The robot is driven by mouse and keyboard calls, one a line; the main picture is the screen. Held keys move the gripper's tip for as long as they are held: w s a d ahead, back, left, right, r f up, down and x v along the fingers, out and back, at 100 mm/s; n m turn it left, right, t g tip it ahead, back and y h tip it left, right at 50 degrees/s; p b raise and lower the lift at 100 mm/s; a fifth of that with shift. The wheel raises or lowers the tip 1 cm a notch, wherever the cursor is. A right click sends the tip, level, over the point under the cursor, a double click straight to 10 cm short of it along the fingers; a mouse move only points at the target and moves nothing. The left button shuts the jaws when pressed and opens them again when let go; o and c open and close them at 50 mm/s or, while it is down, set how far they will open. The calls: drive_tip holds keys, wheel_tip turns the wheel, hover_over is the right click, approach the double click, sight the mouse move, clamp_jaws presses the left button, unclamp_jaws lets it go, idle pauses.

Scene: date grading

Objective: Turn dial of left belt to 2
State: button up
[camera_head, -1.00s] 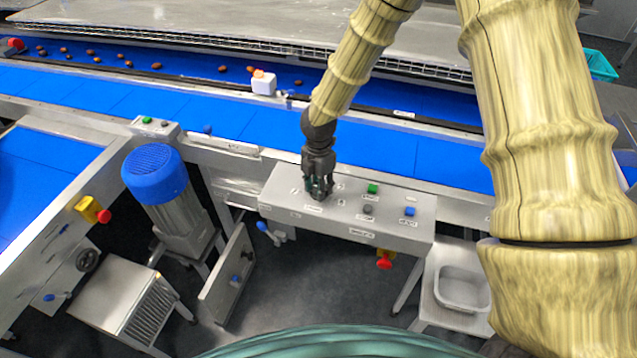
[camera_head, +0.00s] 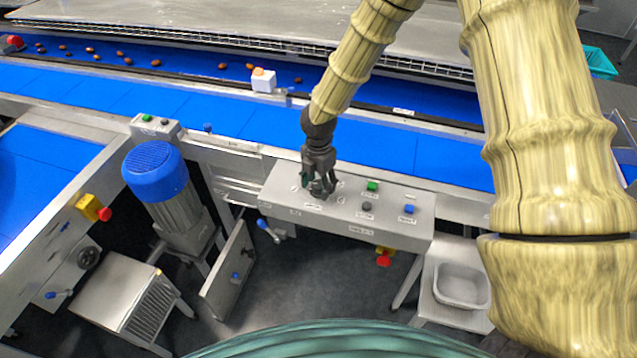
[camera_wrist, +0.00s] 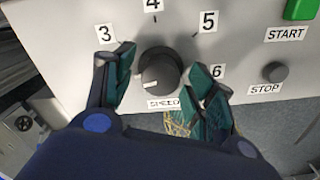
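The black speed dial (camera_wrist: 160,73) sits on a grey panel in the wrist view. Printed numbers 3, 4, 5 and 6 run around its upper side, with a SPEED label below. Its white pointer mark faces the lower left; the left finger covers the area where lower numbers could be. My gripper (camera_head: 320,188) is open over the left part of the control box (camera_head: 390,232) in the head view and hides most of the dial there. In the wrist view its green-padded fingers stand on either side of the dial, with visible gaps.
A green START button (camera_wrist: 300,9) and a grey STOP button (camera_wrist: 275,72) lie right of the dial. A blue button (camera_head: 409,210) and a red emergency knob (camera_head: 384,261) are on the same box. Blue belts (camera_head: 240,118) carry dates behind. A blue motor (camera_head: 155,172) stands left.

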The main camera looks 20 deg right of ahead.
sight(319, 184)
wheel_tip(319, 184, up, 12)
idle(0.9)
idle(0.4)
